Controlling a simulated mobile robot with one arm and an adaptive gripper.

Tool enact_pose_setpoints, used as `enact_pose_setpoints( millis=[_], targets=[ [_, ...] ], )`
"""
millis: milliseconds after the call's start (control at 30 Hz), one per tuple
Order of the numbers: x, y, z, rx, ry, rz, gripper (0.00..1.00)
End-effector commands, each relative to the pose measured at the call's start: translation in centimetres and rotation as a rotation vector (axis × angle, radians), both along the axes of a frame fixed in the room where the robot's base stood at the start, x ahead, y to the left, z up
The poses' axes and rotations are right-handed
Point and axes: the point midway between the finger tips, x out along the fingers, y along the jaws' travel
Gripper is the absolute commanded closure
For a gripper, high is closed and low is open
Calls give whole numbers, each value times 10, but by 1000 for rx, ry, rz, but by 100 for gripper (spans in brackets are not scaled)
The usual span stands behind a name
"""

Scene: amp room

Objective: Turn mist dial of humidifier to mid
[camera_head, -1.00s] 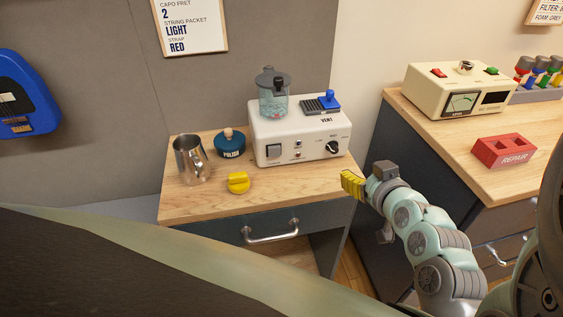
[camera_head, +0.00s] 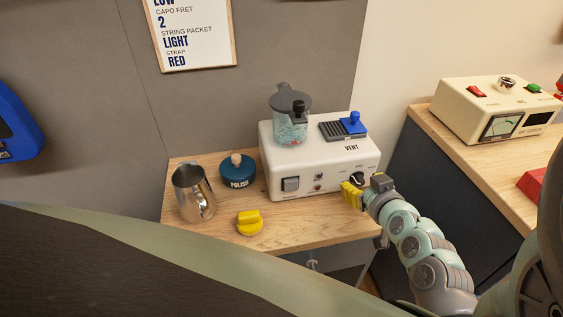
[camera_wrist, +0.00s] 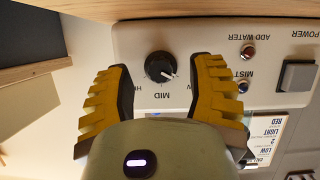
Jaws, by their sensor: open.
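The white humidifier (camera_head: 300,165) stands on the wooden top of a small cabinet, with a clear water tank (camera_head: 290,122) on it. Its black mist dial (camera_wrist: 160,67) is at the right of its front face, partly seen behind my gripper in the head view (camera_head: 357,178). In the wrist view, which is upside down, the dial's white mark points to the lower right, toward the partly hidden low label and away from MID (camera_wrist: 162,96). My gripper (camera_head: 351,194) is open, its yellow-padded fingers on either side of the dial. Contact with it cannot be told.
A metal pitcher (camera_head: 194,190), a blue polish tin (camera_head: 238,172) and a yellow knob-like piece (camera_head: 249,222) stand left of my gripper. A grey power switch (camera_wrist: 298,75) and small buttons share the panel. A second cabinet with a cream meter box (camera_head: 500,112) is at the right.

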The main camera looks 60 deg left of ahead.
Motion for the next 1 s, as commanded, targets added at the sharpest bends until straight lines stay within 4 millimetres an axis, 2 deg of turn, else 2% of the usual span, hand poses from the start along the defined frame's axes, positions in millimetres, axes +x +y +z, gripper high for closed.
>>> enact_pose_setpoints(
  millis=[333, 367, 900, 1000],
  targets=[
    [-1, 1, -2, 1, 0, 3, 45],
    [-1, 1, -2, 1, 0, 3, 40],
    [0, 1, -2, 0, 0, 1, 96],
    [0, 1, -2, 0, 1, 1, 100]
  ],
)
